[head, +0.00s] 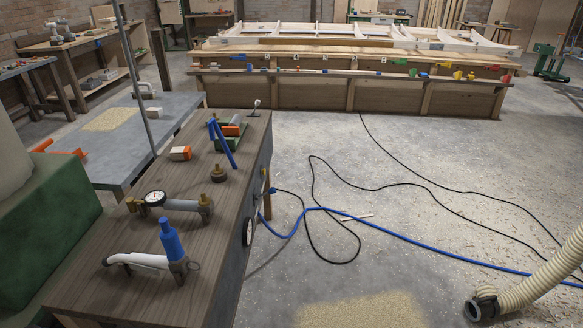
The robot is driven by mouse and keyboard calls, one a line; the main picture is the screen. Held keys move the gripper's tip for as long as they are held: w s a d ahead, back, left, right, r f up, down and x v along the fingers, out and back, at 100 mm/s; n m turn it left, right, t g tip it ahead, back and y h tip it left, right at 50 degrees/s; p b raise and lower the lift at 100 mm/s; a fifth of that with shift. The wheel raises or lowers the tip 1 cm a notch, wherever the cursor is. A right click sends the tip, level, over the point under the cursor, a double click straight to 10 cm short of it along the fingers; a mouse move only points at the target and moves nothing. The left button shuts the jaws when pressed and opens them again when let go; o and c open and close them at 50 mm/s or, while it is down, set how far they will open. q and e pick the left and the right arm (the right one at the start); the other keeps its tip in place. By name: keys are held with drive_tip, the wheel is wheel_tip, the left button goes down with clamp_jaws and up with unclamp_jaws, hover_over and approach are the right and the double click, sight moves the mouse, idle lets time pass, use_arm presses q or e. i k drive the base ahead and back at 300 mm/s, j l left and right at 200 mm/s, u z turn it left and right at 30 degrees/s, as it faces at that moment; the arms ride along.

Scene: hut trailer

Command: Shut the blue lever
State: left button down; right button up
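A wooden bench (130,285) runs along the left of the head view. Near its front end stands an upright blue lever-like handle (171,241) on a dark metal fitting, beside a curved white pipe-like piece (140,260). I cannot tell which of the two blue parts the task names. Neither of my grippers is in view, and nothing touches either blue part.
A blue hose (400,236), black cables and a ribbed duct (540,279) lie on the floor. Open floor lies right of the bench.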

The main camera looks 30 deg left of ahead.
sight(271, 191)
drive_tip(key=i, duration=0.9)
drive_tip(key=u, duration=0.3)
